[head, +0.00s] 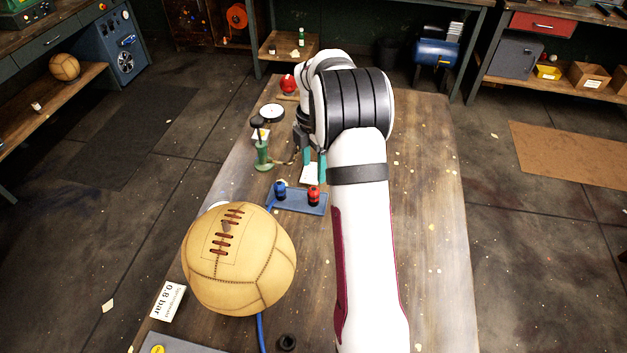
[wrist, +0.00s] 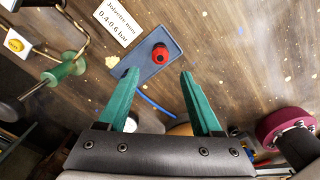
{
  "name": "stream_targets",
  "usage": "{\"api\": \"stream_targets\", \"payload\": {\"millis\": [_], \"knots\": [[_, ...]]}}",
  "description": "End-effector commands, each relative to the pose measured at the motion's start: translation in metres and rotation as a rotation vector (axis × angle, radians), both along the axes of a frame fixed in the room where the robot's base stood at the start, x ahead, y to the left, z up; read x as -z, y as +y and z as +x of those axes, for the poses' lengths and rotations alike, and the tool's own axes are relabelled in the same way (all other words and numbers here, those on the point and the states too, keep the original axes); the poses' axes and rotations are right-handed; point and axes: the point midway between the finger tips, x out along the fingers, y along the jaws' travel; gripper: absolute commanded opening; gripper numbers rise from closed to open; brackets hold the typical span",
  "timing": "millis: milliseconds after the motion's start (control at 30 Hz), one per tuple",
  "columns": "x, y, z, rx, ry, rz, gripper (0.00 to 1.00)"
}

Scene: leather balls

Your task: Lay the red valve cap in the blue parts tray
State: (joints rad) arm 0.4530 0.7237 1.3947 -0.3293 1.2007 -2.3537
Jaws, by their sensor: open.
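The red valve cap (head: 313,194) stands upright on the right part of the blue parts tray (head: 322,209). The wrist view shows the same red cap (wrist: 160,53) on the blue-grey tray (wrist: 150,72), beyond the fingertips. A blue cap (head: 280,189) stands on the left part of the tray in the head view; I cannot make it out in the wrist view. My gripper (head: 314,172) is open, with teal fingers above the table at the tray's far side. Its fingers (wrist: 160,75) are apart with nothing held between them. The cap is clear of both fingers.
A large tan leather ball (head: 238,258) stands in front of the tray, with a blue hose (head: 261,333) by it. A green hand pump (head: 263,152) stands at the tray's back left. A printed card (wrist: 118,22) lies near the tray. The table's right side is clear.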

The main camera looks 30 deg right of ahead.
Motion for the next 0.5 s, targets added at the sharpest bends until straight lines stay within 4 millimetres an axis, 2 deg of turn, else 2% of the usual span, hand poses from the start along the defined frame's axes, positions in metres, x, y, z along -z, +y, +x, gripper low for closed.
{"api": "stream_targets", "payload": {"millis": [200, 267, 367, 400, 467, 500], "knots": [[-0.012, 0.001, -0.001, 0.005, 0.0, 0.0, 0.66], [-0.02, 0.011, -0.004, 0.057, -0.002, 0.004, 0.66], [-0.059, 0.057, -0.028, 0.323, -0.008, 0.024, 0.66], [-0.078, 0.085, -0.048, 0.49, -0.003, 0.037, 0.66], [-0.101, 0.126, -0.086, 0.765, 0.009, 0.061, 0.66], [-0.111, 0.149, -0.112, 0.937, 0.023, 0.072, 0.66]]}}
